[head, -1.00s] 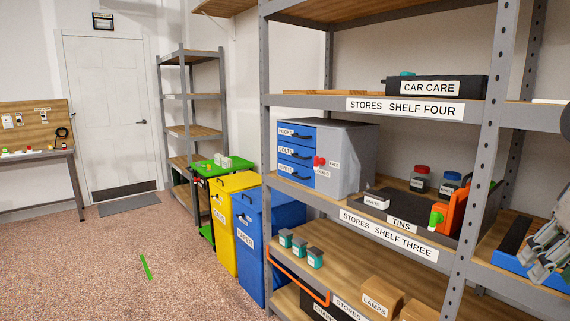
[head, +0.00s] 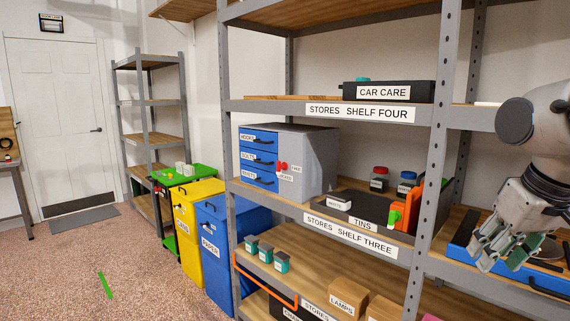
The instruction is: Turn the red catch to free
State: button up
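The red catch (head: 282,167) is a small knob on the front of the grey toolchest (head: 318,160), right of its drawers. Two small labels sit by the catch, one to its right and one below; their print and the catch's exact angle are too small to read surely. The three blue drawers (head: 258,161) look shut. The chest stands at the left end of shelf three. My gripper (head: 500,265) is at the right of the head view, well away from the catch. Its fingers look spread, with nothing seen between them.
A grey shelf upright (head: 432,150) stands between my gripper and the chest. A black tins tray (head: 372,212), jars and an orange item with a green part (head: 395,217) lie right of the chest. Shelf four (head: 375,112) is above.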

aim_at(284, 166)
jog(key=i+j+u, duration=0.1)
jog(key=i+u, duration=0.25)
jog(key=i, duration=0.75)
